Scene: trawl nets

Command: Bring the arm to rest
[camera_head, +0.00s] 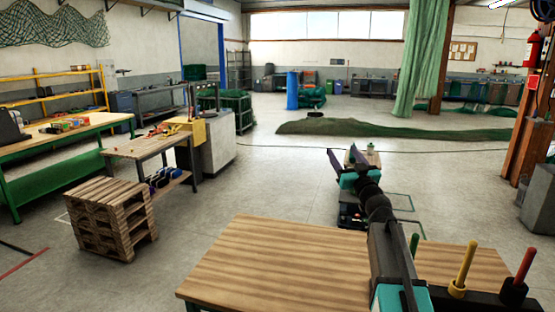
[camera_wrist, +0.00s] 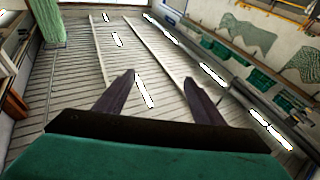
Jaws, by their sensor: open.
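My gripper (camera_head: 341,151) is at the far end of my arm, which reaches out from the lower right of the head view. Its two dark fingers point upward and stand apart. In the wrist view the open gripper (camera_wrist: 160,78) has nothing between its fingers. Behind them in that view are the slatted ceiling (camera_wrist: 75,85) and its bright strip lights, seen at a tilt. No object touches the fingers.
A wooden tabletop (camera_head: 270,262) lies in the foreground, with yellow (camera_head: 465,265) and red (camera_head: 525,266) upright pegs at right. Stacked pallets (camera_head: 108,222) and a workbench (camera_head: 150,147) stand left. A green net (camera_head: 390,130) lies beyond. Open floor (camera_head: 275,180) lies between.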

